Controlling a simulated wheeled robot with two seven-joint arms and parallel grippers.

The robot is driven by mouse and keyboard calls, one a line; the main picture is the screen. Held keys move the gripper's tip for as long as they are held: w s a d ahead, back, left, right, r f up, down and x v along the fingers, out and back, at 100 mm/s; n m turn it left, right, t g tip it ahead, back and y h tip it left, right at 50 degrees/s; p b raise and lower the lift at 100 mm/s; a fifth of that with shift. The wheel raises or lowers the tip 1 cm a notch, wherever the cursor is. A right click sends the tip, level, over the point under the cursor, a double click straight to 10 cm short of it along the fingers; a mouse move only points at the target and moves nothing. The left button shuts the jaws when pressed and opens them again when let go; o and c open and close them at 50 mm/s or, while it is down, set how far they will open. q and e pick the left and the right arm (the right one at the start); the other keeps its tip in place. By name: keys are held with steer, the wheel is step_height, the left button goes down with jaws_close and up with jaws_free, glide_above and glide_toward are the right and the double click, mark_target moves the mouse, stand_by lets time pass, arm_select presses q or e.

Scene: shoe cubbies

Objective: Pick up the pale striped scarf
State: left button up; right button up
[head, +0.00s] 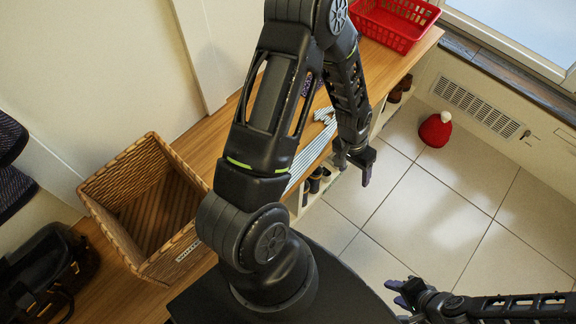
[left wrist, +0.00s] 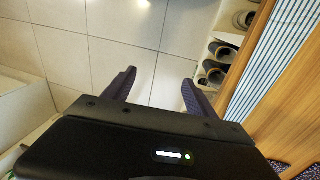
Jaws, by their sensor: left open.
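The pale striped scarf (head: 312,152) lies on the wooden bench top, partly hidden behind my left arm in the head view. In the left wrist view the scarf (left wrist: 272,58) is a blue-and-white striped strip along the bench at the right. My left gripper (head: 367,168) is open and empty, out past the bench's front edge, to the right of the scarf. Its two fingers (left wrist: 158,90) point over the tiled floor in the left wrist view. My right gripper (head: 394,292) is at the lower right of the head view, fingers apart and empty, far from the scarf.
A woven basket (head: 128,167) stands on the bench at the left, and a red plastic basket (head: 385,22) at the far end. Shoes (left wrist: 222,50) sit in cubbies under the bench. A red hat (head: 436,129) lies on the otherwise clear tiled floor. A black bag (head: 45,270) is at the lower left.

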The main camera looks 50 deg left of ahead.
arm_select(q)
steer(key=y+b, duration=0.2)
steer(key=b, duration=0.2)
glide_above(322, 139)
steer(key=d, duration=0.6)
steer(key=shift+g, duration=0.3)
steer(key=a+r, duration=0.1)
steer(key=a, duration=0.1)
steer(key=a+r+b, duration=0.1)
steer(key=a, duration=0.1)
steer(key=a+r, duration=0.1)
steer(key=a, duration=0.1)
steer(key=shift+a+r, duration=0.1)
steer(key=shift+f+b, duration=0.4)
steer(key=shift+f, duration=0.95)
arm_select(e)
step_height(322, 139, down, 8)
steer(key=shift+f, duration=0.15)
arm_select(q)
steer(key=shift+f, duration=0.15)
step_height(322, 139, down, 5)
steer(key=shift+b, duration=0.55)
arm_select(e)
steer(key=shift+f, duration=0.6)
arm_select(q)
steer(key=shift+c, duration=0.5)
jaws_close()
